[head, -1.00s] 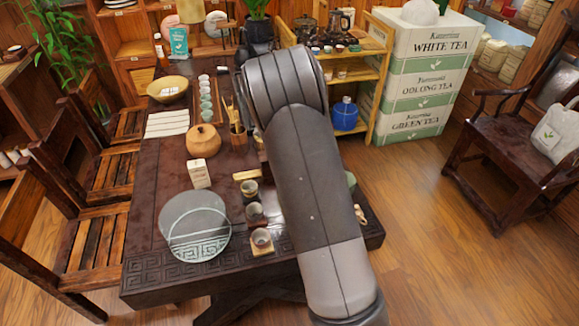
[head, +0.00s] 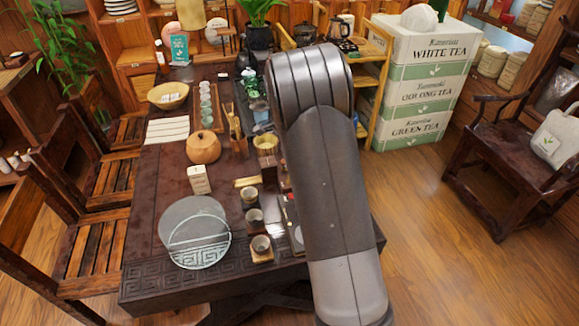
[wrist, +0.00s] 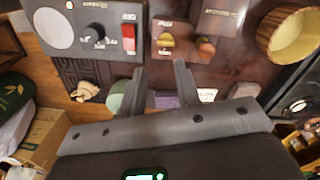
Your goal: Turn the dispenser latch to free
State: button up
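My gripper (wrist: 160,66) shows in the wrist view with its two fingers apart and nothing between them. Beyond the fingertips is a dark panel with a black knob (wrist: 97,34), a red switch (wrist: 129,38) and a pale round plate (wrist: 52,30). Beside it are small dark units, one with a yellow turn-piece (wrist: 166,41) and one with an orange piece (wrist: 206,48). I cannot tell for sure which is the dispenser latch. The fingertips appear apart from all of these. In the head view my arm hides the gripper and most of the panel.
The dark table (head: 150,240) holds a round glass tray (head: 195,235), small cups (head: 254,219), a wooden jar (head: 203,148) and a card box (head: 199,180). Tea crates (head: 420,95) stand at right.

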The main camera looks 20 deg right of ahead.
jog(key=n, duration=0.2)
jog(key=f+n, duration=0.1)
jog(key=n, duration=0.1)
jog(key=shift+s+d+f+g, duration=0.1)
jog(key=shift+s+f+g, duration=0.1)
jog(key=shift+g, duration=0.1)
jog(key=shift+n, duration=1.2)
jog(key=f+n, duration=0.5)
jog(key=w+f+n+t, duration=0.1)
jog(key=f+n, duration=0.1)
jog(key=f, duration=0.1)
jog(key=shift+n, duration=0.3)
grip_shut()
